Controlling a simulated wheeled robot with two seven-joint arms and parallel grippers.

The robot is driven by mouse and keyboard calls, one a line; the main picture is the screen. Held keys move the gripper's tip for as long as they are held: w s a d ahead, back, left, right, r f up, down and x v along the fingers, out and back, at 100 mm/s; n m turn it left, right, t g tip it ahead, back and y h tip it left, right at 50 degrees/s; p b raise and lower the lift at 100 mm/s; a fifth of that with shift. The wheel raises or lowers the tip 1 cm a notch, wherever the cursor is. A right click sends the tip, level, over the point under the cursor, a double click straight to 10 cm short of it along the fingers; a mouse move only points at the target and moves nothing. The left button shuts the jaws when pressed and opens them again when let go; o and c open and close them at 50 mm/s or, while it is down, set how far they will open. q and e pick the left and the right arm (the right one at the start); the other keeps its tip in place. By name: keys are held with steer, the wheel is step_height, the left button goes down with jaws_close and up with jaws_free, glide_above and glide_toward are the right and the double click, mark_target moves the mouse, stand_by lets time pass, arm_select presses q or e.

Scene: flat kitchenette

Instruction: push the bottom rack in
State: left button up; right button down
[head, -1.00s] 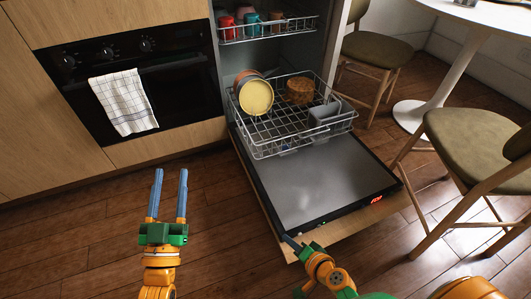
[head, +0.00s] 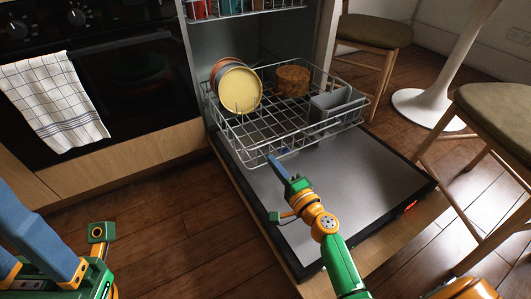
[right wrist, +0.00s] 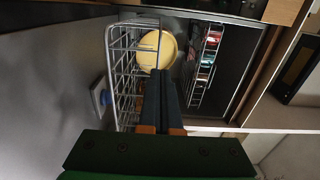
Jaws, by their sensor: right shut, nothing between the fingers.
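The bottom rack (head: 245,146) is a grey wire basket, pulled out over the lowered dishwasher door (head: 350,180). It holds plates, the front one yellow (head: 239,91), a brown round item (head: 292,80) and a grey cutlery basket (head: 335,104). My right gripper (head: 273,160) is shut and empty, its tips at the rack's front edge; I cannot tell whether they touch it. In the right wrist view the shut fingers (right wrist: 163,80) point along the rack's wire side (right wrist: 122,75). My left gripper (head: 22,235) is at the lower left, fingers apart and empty, partly cut off.
The upper rack (head: 245,10) with cups is above. An oven with a checked towel (head: 54,100) stands left. A chair (head: 500,120) and a white table base (head: 425,108) stand right. Wooden floor (head: 190,220) is clear left of the door.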

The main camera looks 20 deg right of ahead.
steer(key=w, duration=0.5)
steer(key=shift+a+b, duration=0.35)
